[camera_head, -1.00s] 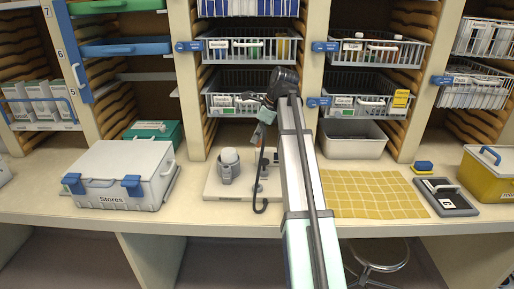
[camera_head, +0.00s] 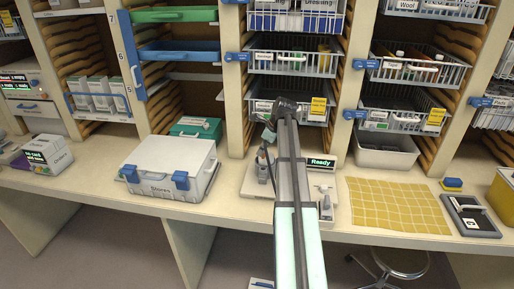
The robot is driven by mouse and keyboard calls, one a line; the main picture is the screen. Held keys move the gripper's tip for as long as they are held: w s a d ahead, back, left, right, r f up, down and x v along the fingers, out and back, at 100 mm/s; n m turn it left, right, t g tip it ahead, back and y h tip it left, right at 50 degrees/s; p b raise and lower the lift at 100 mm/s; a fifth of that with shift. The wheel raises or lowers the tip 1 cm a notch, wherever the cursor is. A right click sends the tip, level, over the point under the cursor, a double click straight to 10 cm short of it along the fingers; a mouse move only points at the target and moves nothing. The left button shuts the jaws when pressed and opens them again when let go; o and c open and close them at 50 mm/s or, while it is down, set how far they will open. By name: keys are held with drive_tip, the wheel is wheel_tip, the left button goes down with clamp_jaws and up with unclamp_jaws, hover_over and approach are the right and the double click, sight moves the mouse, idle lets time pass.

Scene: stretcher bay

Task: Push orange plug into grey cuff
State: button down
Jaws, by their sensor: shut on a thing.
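My gripper (camera_head: 267,136) is at the far end of my arm, above the left part of a white base plate (camera_head: 258,191) on the counter. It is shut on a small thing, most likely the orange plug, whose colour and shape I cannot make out. A small grey upright part, likely the grey cuff (camera_head: 262,172), stands on the plate just below my gripper, partly hidden by it and a dark cable. I cannot tell whether the plug touches the cuff. A green-lit "Ready" display (camera_head: 321,162) stands at the back of the plate.
A white Stores box (camera_head: 165,172) with blue latches stands left of the plate. A yellow checked mat (camera_head: 395,207) lies to the right, beside a dark tray (camera_head: 473,214). Wire baskets (camera_head: 288,108) hang in the shelves behind. The counter's front edge is close.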

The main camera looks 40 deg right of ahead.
sight(263, 157)
drive_tip(key=shift+w+d+f, duration=0.1)
drive_tip(key=shift+w, duration=0.05)
drive_tip(key=shift+d+f+b, duration=0.15)
drive_tip(key=shift+f+b, duration=1.5)
drive_tip(key=shift+f, duration=0.45)
drive_tip(key=shift+r+p, duration=0.1)
drive_tip(key=shift+p, duration=0.55)
drive_tip(key=shift+f, duration=1.45)
drive_tip(key=c, duration=0.9)
unclamp_jaws()
drive_tip(key=shift+r, duration=0.1)
